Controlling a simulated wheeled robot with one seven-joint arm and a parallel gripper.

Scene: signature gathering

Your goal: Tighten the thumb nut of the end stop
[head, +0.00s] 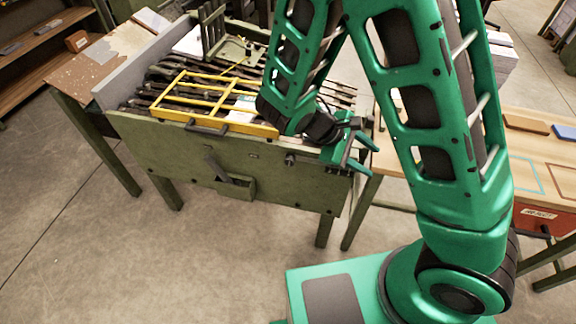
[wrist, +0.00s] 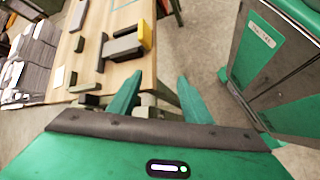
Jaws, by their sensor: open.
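My gripper (head: 371,161) is open beside the right end of the green bench (head: 185,160) in the head view. In the wrist view its two fingers (wrist: 158,75) stand apart, with a small pale part (wrist: 148,100) low between them; I cannot tell what it is or whether they touch it. A grey block with a yellow end (wrist: 125,45) lies on the wooden table beyond the fingers. A dark round knob (head: 290,158) is on the bench front, left of my gripper. I cannot identify the end stop or its thumb nut for sure.
A yellow frame (head: 190,100) lies over the bench's dark slats. The wooden table (head: 535,150) stands to the right, with a red reject bin (head: 540,218) at its front. Paper stacks (wrist: 35,55) show at left in the wrist view. The floor (head: 120,260) in front is clear.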

